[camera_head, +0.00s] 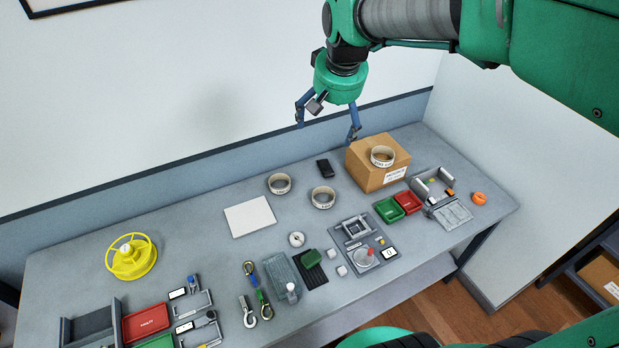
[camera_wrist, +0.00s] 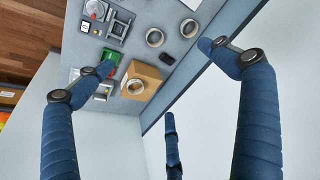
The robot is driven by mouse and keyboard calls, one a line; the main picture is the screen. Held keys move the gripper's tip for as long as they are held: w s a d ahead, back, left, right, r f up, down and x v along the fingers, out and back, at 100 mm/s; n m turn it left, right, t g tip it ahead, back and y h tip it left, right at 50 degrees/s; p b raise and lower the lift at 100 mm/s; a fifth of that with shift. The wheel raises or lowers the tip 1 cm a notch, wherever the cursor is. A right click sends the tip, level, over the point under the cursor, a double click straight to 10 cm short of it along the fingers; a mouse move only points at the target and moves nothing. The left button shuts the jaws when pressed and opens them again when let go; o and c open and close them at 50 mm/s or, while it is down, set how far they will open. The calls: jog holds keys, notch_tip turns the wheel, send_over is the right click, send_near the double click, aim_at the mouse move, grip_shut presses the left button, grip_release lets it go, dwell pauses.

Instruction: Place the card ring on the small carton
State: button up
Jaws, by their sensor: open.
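The small carton (camera_head: 361,172) is a brown cardboard box with a white label, at the back right of the table. A pale card ring (camera_head: 382,163) with dark print lies flat on its top. The carton (camera_wrist: 152,76) and the ring on it (camera_wrist: 135,94) also show in the wrist view. Two similar rings lie on the table to the left of the carton: one farther left (camera_head: 279,191) and one nearer (camera_head: 322,205). My gripper (camera_head: 327,131) is open and empty, raised above the back of the table, left of the carton. Its blue fingers (camera_wrist: 155,58) are spread wide in the wrist view.
A black device (camera_head: 324,168) lies left of the carton. Green (camera_head: 388,210) and red (camera_head: 408,201) trays and a grey fixture (camera_head: 450,214) stand close in front and right of it. A white sheet (camera_head: 250,216) and yellow reel (camera_head: 131,257) lie left. The wall runs behind the table.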

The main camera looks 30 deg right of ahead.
jog(key=s+a+n+t, duration=0.1)
jog(key=s+a, duration=0.5)
jog(key=s, duration=0.4)
jog(key=s+a+f+n+y, duration=0.1)
jog(key=s+a+n, duration=0.1)
jog(key=s+a, duration=0.4)
jog(key=s, duration=0.4)
jog(key=shift+s+a+t, duration=0.2)
jog(key=shift+s+t, duration=0.2)
jog(key=shift+f, duration=0.1)
notch_tip(320, 180, down, 14)
jog(key=b, duration=1.4)
jog(key=shift+o, duration=0.6)
